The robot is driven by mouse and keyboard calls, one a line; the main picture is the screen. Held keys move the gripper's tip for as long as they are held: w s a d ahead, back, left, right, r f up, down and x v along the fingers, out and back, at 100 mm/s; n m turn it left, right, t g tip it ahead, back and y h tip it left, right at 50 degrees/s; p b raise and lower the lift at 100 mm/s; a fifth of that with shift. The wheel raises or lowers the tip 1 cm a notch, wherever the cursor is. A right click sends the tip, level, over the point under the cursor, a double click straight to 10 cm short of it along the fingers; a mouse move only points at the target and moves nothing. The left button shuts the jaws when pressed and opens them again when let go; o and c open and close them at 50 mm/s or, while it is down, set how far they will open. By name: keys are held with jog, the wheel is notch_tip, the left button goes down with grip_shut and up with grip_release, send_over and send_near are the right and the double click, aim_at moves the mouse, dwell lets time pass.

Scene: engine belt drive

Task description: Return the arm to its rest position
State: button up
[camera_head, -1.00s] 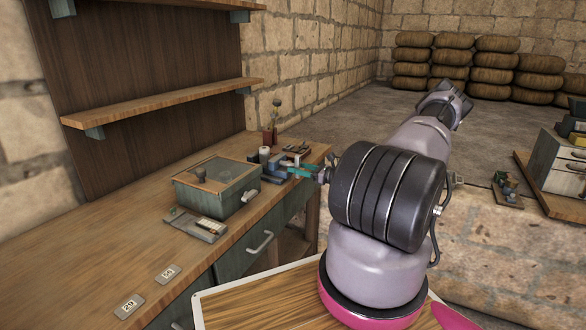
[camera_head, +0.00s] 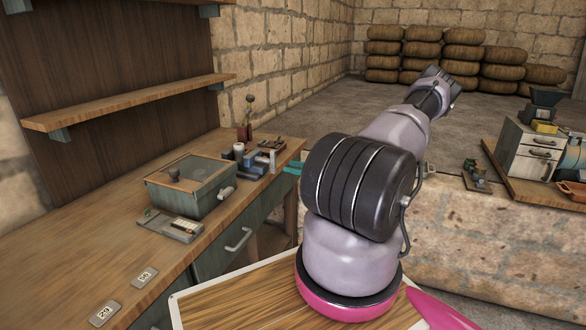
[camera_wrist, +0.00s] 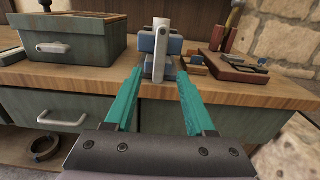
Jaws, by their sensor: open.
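My arm (camera_head: 372,170) stands in the middle of the head view, its thick dark joint hiding most of the gripper. My gripper (camera_wrist: 160,82) has two teal fingers spread apart, with nothing between them, in the wrist view. A bit of teal finger (camera_head: 292,169) shows left of the arm in the head view, by the bench's right edge. The device also shows in the head view (camera_head: 256,163). The fingers appear apart from it.
The wooden bench (camera_head: 75,240) runs along the left, with a lidded green box (camera_head: 190,186), a small tray (camera_head: 170,226) and a drawer handle (camera_head: 238,239). A shelf (camera_head: 130,100) hangs above. A low stone ledge at right carries a drawer cabinet (camera_head: 530,155). Stacked sacks stand far behind.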

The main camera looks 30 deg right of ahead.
jog(key=s+a+r+n+g+h, duration=0.2)
jog(key=s+a+r+n+g, duration=0.3)
jog(key=a+r+n, duration=0.5)
jog(key=s+a+r+n+g+h, duration=0.1)
jog(key=s+a+r+n+g, duration=0.35)
jog(key=a+r+g, duration=0.55)
jog(key=s+a+r+n+t+h, duration=0.2)
jog(key=s+r+n+t+h, duration=0.1)
jog(key=s+r, duration=0.7)
jog(key=s+a+r+n+t+h, duration=0.1)
jog(key=s+r+n+t+h, duration=0.2)
jog(key=s+r, duration=0.7)
jog(key=n+t, duration=0.2)
jog(key=n, duration=0.1)
jog(key=shift+a, duration=0.35)
jog(key=shift+n, duration=0.25)
